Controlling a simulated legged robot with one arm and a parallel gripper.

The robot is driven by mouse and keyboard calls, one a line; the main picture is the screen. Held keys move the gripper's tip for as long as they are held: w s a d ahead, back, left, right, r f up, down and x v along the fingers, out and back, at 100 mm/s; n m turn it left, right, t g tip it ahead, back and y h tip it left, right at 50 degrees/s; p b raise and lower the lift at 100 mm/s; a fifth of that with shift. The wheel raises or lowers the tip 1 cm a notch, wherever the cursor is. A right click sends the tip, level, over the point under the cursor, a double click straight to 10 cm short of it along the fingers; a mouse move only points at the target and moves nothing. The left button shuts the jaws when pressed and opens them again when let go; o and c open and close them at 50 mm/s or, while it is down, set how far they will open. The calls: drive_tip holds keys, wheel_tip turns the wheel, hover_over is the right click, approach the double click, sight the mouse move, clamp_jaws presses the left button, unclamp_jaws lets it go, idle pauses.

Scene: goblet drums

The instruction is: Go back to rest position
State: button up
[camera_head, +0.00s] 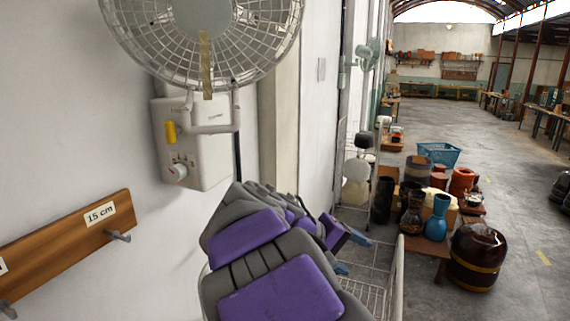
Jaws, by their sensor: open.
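My arm, grey with purple panels, fills the lower middle of the view. My gripper (349,252) shows just past it, partly hidden behind my own arm links. Its bluish fingertips are apart, with nothing visible between them. It is in front of a white wire rack (372,285), seen from above; I cannot tell whether they touch.
A wall fan (205,35) and its control box (193,140) are close at left, above a wooden hook board (75,245). Goblet drums, including a blue one (437,215), crowd a low table; a large brown drum (477,258) stands right. The aisle floor (500,130) is open.

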drive_tip(key=s+d+f+m+g+y+b, duration=0.1)
drive_tip(key=s+d+f+g+y, duration=0.1)
drive_tip(key=s+d+f, duration=0.5)
drive_tip(key=s+f+m+g+y+b, duration=0.1)
drive_tip(key=s+f+g+y+b, duration=0.3)
drive_tip(key=s, duration=0.7)
drive_tip(key=s+a+f+y, duration=0.2)
drive_tip(key=s+f, duration=0.3)
drive_tip(key=s, duration=0.3)
drive_tip(key=s+a+f+m+y, duration=0.1)
drive_tip(key=s+a+f, duration=0.3)
drive_tip(key=s, duration=0.4)
drive_tip(key=shift+s+f+t+y, duration=0.2)
drive_tip(key=shift+f+t+y, duration=0.1)
drive_tip(key=shift+f+y, duration=0.4)
